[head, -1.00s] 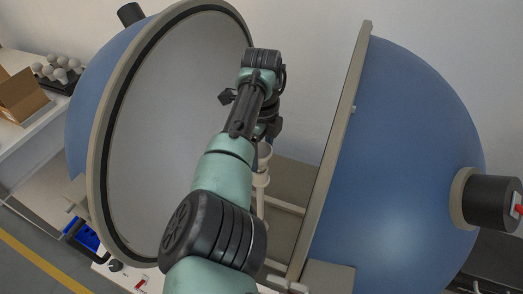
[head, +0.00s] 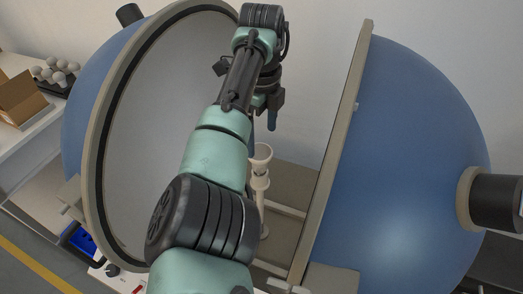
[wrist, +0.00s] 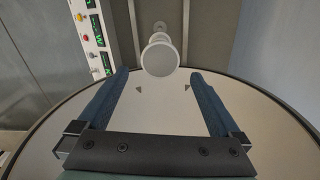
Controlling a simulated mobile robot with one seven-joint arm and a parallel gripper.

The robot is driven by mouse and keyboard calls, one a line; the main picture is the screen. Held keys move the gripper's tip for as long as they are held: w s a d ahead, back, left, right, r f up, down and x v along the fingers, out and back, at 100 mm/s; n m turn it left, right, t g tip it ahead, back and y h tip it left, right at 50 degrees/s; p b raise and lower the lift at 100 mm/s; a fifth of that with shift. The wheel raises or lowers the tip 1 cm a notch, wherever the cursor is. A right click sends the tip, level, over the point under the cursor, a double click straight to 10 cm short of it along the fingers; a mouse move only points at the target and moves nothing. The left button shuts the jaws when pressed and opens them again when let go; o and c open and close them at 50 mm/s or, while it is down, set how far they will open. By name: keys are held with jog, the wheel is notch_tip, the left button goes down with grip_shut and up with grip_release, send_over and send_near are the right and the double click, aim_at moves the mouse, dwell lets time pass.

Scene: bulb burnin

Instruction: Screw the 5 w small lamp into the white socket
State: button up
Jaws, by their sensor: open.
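A white post with a cup-like top, apparently the white socket (head: 261,155), stands between the two halves of the large blue sphere. In the wrist view its round white top (wrist: 160,58) lies just beyond my fingertips, and I cannot tell whether a lamp sits in it. My gripper (head: 272,122) is above the socket and apart from it. In the wrist view, my gripper (wrist: 163,73) has its two blue fingers wide apart with nothing between them. Several pale round lamps (head: 55,70) stand at the far left; I cannot tell which is the 5 W small one.
The open sphere halves, left (head: 150,140) with its thick rim and right (head: 410,150), flank my arm closely. A cardboard box (head: 20,98) sits on the left bench (head: 38,125). A panel with green displays (wrist: 92,30) shows in the wrist view.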

aim_at(261, 157)
jog(key=w+a+r+n+t+b, duration=0.2)
jog(key=a+r+n+t, duration=0.15)
jog(key=r+n, duration=0.6)
jog(key=s+d+f+n+b, duration=0.1)
jog(key=s+f+n, duration=0.25)
jog(key=n, duration=0.25)
jog(key=s+d+f+n, duration=0.2)
jog(key=f+n, duration=0.2)
jog(key=n, duration=0.3)
jog(key=shift+t+h, duration=0.3)
jog(key=shift+t, duration=0.15)
jog(key=p+x, duration=0.1)
jog(key=x, duration=1.1)
jog(key=shift+w+a+f+p, duration=0.1)
jog(key=shift+w+f+p, duration=0.1)
jog(key=shift+p, duration=0.15)
